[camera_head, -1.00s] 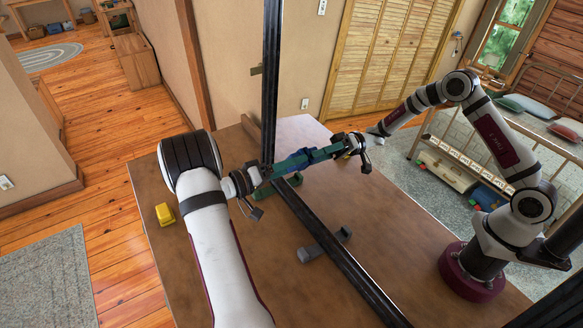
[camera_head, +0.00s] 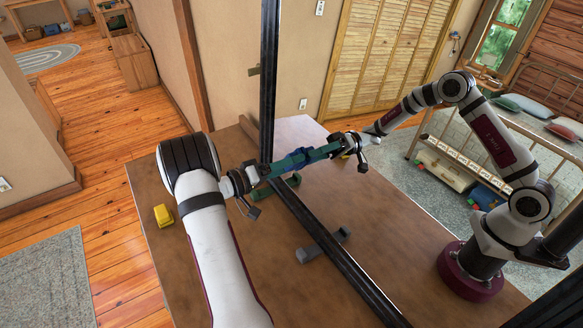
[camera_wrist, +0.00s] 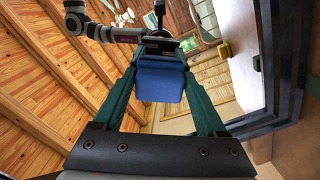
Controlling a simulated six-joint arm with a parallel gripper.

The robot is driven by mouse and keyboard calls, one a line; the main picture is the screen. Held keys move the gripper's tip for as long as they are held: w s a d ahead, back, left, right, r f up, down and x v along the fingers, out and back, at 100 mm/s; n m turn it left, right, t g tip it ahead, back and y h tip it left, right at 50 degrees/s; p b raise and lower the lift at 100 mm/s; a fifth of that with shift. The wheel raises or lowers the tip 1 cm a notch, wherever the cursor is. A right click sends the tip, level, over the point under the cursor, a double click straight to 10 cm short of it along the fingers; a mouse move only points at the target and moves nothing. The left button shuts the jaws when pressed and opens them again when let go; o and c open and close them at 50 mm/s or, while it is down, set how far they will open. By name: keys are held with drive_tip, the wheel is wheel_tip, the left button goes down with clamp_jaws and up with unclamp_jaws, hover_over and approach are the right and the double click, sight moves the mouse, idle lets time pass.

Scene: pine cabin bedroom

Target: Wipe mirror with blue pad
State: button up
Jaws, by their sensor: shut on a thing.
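The mirror is an upright glass pane on the table, in a black frame with a post (camera_head: 268,85) and a bottom rail (camera_head: 345,262). Its frame shows at the right of the wrist view (camera_wrist: 292,60). My gripper (camera_head: 284,165) reaches to the glass from the left, its green fingers shut on the blue pad (camera_wrist: 160,82). In the head view, the blue pad (camera_head: 292,163) and its reflection seem to meet at the glass; any thin gap is hard to tell. The arm on the right is my own reflection.
A yellow block (camera_head: 163,215) lies on the brown table (camera_head: 180,285) near its left edge. A grey block (camera_head: 308,254) sits by the bottom rail, and a green piece (camera_head: 268,196) at the post's foot. The table front is clear.

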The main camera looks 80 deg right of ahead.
drive_tip(key=shift+d, duration=0.1)
drive_tip(key=v, duration=0.6)
drive_tip(key=shift+v, duration=1.55)
drive_tip(key=w+a+r+n+t+h, duration=0.2)
drive_tip(key=w+a+r+n+t, duration=0.5)
drive_tip(key=w, duration=0.4)
drive_tip(key=w+a+r+n+t+h, duration=0.35)
drive_tip(key=w+a+r+t, duration=0.4)
drive_tip(key=w, duration=0.35)
drive_tip(key=a+r+n+t+y, duration=0.3)
drive_tip(key=a+n+t+y, duration=0.1)
drive_tip(key=a, duration=0.5)
drive_tip(key=w+a+r+n+t+y, duration=0.1)
drive_tip(key=a+r+n+t+y, duration=0.2)
drive_tip(key=a, duration=0.7)
drive_tip(key=a+r+n+t+y, duration=0.3)
drive_tip(key=a+n+t+y, duration=0.2)
drive_tip(key=a, duration=0.5)
drive_tip(key=shift+w+n+t, duration=0.4)
drive_tip(key=shift+n+t, duration=0.25)
drive_tip(key=shift+t, duration=0.2)
